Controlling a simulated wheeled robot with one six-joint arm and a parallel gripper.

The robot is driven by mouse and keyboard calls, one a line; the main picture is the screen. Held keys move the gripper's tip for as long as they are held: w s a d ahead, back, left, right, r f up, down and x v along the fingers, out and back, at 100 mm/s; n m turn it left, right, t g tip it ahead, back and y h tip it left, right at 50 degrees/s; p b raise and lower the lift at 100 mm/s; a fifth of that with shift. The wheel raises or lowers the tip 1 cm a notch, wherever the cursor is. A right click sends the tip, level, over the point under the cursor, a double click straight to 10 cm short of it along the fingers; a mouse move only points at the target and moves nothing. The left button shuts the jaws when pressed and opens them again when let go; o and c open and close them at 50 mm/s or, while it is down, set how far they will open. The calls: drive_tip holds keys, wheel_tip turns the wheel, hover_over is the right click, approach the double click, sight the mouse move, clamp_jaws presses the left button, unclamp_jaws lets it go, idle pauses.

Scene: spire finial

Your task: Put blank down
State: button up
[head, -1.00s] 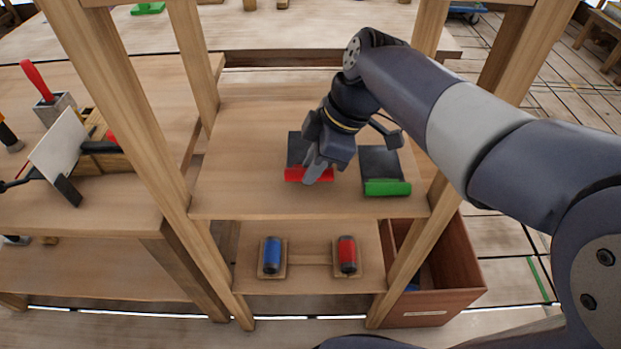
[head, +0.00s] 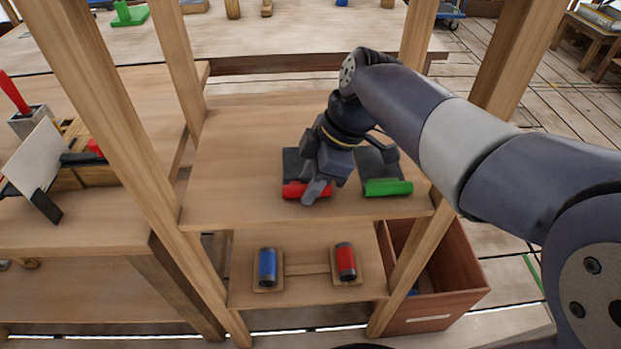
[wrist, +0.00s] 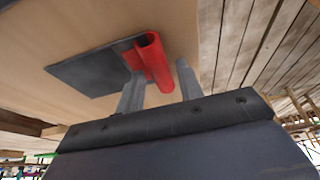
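A dark flat plate with a red rounded front edge (head: 292,190) lies on the upper shelf (head: 235,180). The red edge also shows in the wrist view (wrist: 153,62), with the dark plate (wrist: 95,70) to its left. My gripper (head: 316,190) is at the red edge and hides part of it. In the wrist view my gripper's two fingers (wrist: 157,80) stand apart on either side of the red edge, with a visible gap on the right. Which item is the blank is not clear. My gripper holds nothing that I can make out.
A dark plate with a green front edge (head: 388,187) lies close on the right. A blue cylinder (head: 267,266) and a red cylinder (head: 346,262) sit on the lower shelf. Wooden posts (head: 110,130) flank the shelf. An open brown box (head: 450,300) stands at lower right.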

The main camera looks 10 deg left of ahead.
drive_tip(key=shift+o, duration=0.6)
drive_tip(key=shift+r, duration=0.1)
drive_tip(key=shift+r, duration=0.25)
drive_tip(key=p+v, duration=0.1)
drive_tip(key=v, duration=0.6)
drive_tip(key=shift+d+p, duration=0.15)
drive_tip(key=shift+p, duration=0.25)
drive_tip(key=shift+c, duration=0.3)
